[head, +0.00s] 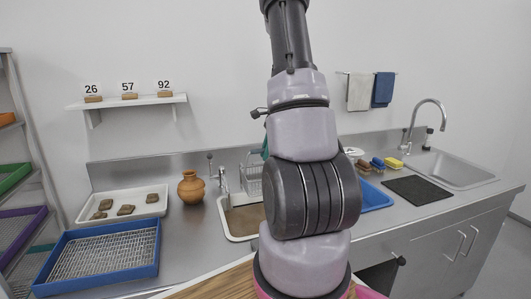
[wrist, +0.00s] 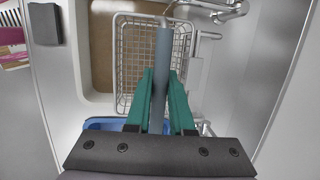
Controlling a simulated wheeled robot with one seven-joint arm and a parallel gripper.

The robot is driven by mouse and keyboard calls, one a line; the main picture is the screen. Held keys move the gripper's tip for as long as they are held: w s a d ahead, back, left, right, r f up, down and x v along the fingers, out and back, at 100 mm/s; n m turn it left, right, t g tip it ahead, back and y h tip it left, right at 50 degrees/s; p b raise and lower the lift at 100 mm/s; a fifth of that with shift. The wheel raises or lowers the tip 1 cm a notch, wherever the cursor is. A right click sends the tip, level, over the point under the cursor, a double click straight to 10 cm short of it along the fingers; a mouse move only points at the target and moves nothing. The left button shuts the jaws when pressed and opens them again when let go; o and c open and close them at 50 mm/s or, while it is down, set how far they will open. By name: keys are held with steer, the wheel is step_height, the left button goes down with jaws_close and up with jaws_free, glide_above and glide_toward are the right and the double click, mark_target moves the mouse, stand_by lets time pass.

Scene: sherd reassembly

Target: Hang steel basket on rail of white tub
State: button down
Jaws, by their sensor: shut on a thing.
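The steel basket (wrist: 133,48) is a wire-mesh basket seen from above in the wrist view, over the right part of the white tub (wrist: 102,98). In the head view the basket (head: 252,182) shows partly behind my arm, at the back right of the white tub (head: 228,234), which has a brown inside. My gripper (wrist: 161,75) has teal fingers closed on the grey bar at the basket. In the head view only a bit of teal shows beside my arm. Whether the basket touches the tub's rim or rail cannot be told; the rail is not clearly seen.
A tap (wrist: 232,8) stands close by the basket. A clay jar (head: 191,187) and a white tray of sherds (head: 150,208) stand to the left, with a blue mesh tray (head: 62,285) in front. A blue basin (head: 374,196) lies to the right, partly behind my arm.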

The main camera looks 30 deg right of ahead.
steer(key=c, duration=0.7)
jaws_free()
steer(key=v, duration=1.1)
steer(key=s+a+r+n+t, duration=0.1)
steer(key=s+a+r+n, duration=0.25)
steer(key=a+r, duration=0.35)
steer(key=s+a+r+n+t, duration=0.15)
steer(key=a+r+n, duration=0.25)
steer(key=a, duration=0.4)
steer(key=s+a+r+n+t, duration=0.2)
steer(key=s+a+r+n, duration=0.2)
steer(key=s+a+n, duration=0.5)
steer(key=shift+s+a+r, duration=0.2)
steer(key=shift+s+a, duration=1.45)
steer(key=shift+s, duration=0.35)
steer(key=shift+t, duration=0.25)
